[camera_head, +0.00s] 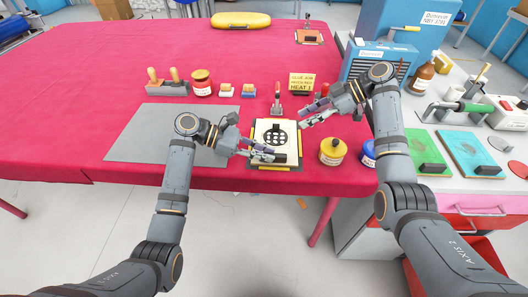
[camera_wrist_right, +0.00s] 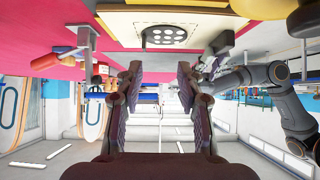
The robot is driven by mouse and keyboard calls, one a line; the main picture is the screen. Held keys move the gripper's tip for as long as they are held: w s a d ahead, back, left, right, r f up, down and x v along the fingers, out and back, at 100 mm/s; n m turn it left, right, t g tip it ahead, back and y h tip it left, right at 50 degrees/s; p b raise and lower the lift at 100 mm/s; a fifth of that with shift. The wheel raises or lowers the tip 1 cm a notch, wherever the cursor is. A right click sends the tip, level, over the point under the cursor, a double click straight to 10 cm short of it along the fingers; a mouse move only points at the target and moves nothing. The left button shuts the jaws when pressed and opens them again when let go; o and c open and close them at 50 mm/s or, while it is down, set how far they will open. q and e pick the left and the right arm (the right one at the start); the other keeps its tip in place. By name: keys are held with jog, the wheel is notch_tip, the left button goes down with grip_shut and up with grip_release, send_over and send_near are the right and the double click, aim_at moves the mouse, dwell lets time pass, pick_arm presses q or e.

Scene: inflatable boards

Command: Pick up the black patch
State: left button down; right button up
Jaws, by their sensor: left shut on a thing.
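The black patch (camera_head: 281,158) is a small dark piece at the front of a pale plate (camera_head: 262,128) with a black dotted disc on it. My left gripper (camera_head: 268,154) is shut on the patch, low over the plate's front part; whether the patch touches the plate cannot be told. My right gripper (camera_head: 312,116) hangs above the table just right of the plate. In the right wrist view its fingers (camera_wrist_right: 160,75) stand apart with nothing between them. The plate also shows there (camera_wrist_right: 165,35), at the top.
A red-handled clamp (camera_head: 277,102) and a yellow sign (camera_head: 301,83) stand behind the plate. A yellow jar (camera_head: 332,151) and a blue jar (camera_head: 368,152) are to the right. A grey mat (camera_head: 150,133) lies left.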

jog(key=shift+c, duration=0.6)
jog(key=w+a+r+h, duration=0.3)
jog(key=a+r+h, duration=0.1)
jog(key=r+h, duration=0.1)
jog(key=h, duration=0.1)
send_near(276, 134)
jog(key=shift+w+a+f, duration=0.35)
jog(key=shift+w+f, duration=0.05)
jog(key=shift+w, duration=0.2)
jog(key=shift+w+a+f, duration=0.35)
jog(key=shift+w+f, duration=0.05)
jog(key=shift+w, duration=0.2)
jog(key=x, duration=0.5)
jog(key=shift+a+r, duration=0.1)
jog(key=shift+a, duration=0.25)
grip_shut()
